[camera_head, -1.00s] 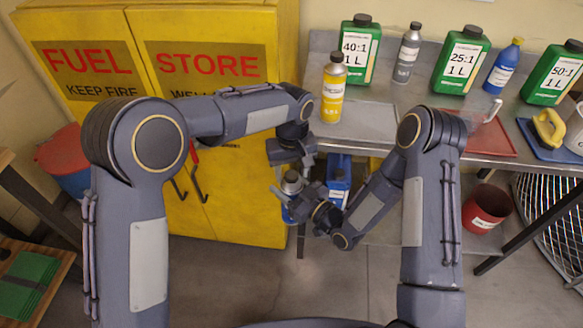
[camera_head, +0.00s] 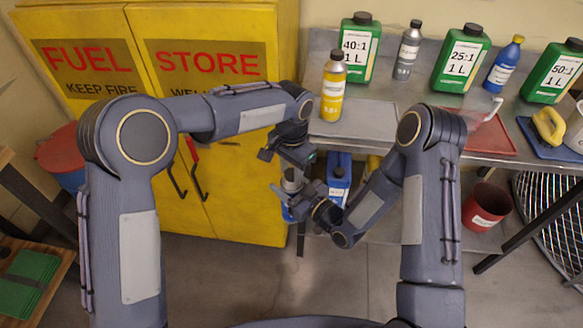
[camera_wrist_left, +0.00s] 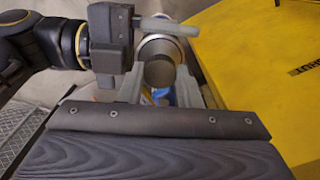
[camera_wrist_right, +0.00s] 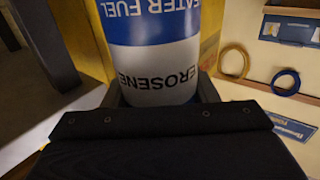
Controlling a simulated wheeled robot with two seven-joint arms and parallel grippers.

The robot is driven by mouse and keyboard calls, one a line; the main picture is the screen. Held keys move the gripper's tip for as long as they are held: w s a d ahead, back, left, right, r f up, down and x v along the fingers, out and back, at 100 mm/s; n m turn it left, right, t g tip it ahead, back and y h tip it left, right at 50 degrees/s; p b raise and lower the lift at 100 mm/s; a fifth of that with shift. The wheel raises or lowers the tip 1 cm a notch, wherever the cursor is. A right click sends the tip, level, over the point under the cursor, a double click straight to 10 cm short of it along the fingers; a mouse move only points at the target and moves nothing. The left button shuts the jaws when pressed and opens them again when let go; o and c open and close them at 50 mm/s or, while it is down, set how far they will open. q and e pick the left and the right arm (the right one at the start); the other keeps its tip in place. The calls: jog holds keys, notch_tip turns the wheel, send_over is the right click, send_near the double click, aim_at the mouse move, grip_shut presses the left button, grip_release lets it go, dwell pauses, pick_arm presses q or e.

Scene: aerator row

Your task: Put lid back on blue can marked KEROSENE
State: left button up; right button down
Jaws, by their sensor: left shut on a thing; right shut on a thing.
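The blue and white can (camera_wrist_right: 155,45) with "EROSENE" and "EATER FUEL" readable, upside down in the right wrist view, is between the fingers of my right gripper (camera_wrist_right: 160,92). In the head view the can (camera_head: 287,214) is in the air before the yellow cabinet, mostly hidden by my grippers. My left gripper (camera_wrist_left: 160,90) is shut on a dark round lid (camera_wrist_left: 160,72). The lid is over or close to the can's silvery top (camera_wrist_left: 158,45); I cannot tell whether they touch. In the head view my left gripper (camera_head: 290,163) is just above the can.
The yellow fuel cabinet (camera_head: 225,190) stands close behind the grippers. The metal bench (camera_head: 400,148) holds a yellow bottle (camera_head: 333,90), green jugs (camera_head: 461,58) and a red tray (camera_head: 488,138). A blue container (camera_head: 339,175) stands below the bench, and a red bucket (camera_head: 486,207) is further right.

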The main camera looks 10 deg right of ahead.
pick_arm(q)
jog(key=o, duration=1.2)
jog(key=shift+r, duration=0.1)
notch_tip(320, 180, up, 12)
jog(key=shift+f, duration=0.1)
